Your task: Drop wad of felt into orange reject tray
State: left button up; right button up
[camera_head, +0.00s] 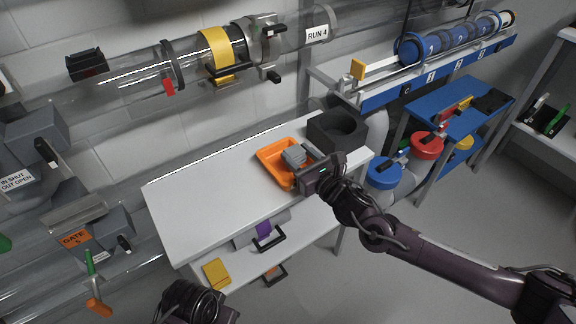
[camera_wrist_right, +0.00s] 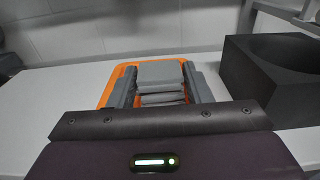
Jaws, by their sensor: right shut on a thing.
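The orange reject tray (camera_head: 267,152) lies on the white bench top. Its orange rim also shows behind the fingers in the right wrist view (camera_wrist_right: 111,86). My right gripper (camera_head: 296,157) is over the tray's right part. In the right wrist view its two grey fingers (camera_wrist_right: 162,90) are shut on the wad of felt (camera_wrist_right: 160,74), a grey, layered block between them. The wad appears over the tray; its height above the tray floor is hard to tell. Part of my left arm shows at the bottom of the head view, but its gripper is not in view.
A black block with a round hollow (camera_head: 338,131) stands right of the tray, close to my right gripper. It also shows in the right wrist view (camera_wrist_right: 270,80). The bench's left part (camera_head: 200,198) is clear. Clear tubes run along the wall behind. Blue-lidded and red-lidded containers stand to the right.

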jog(key=o, duration=1)
jog(key=shift+o, duration=0.2)
pick_arm(q)
jog(key=shift+s+a+f+p, duration=0.1)
jog(key=shift+a+f+p, duration=0.2)
jog(key=shift+f+p, duration=0.15)
pick_arm(e)
jog(key=v, duration=0.7)
jog(key=shift+s+d, duration=0.2)
jog(key=shift+s, duration=0.15)
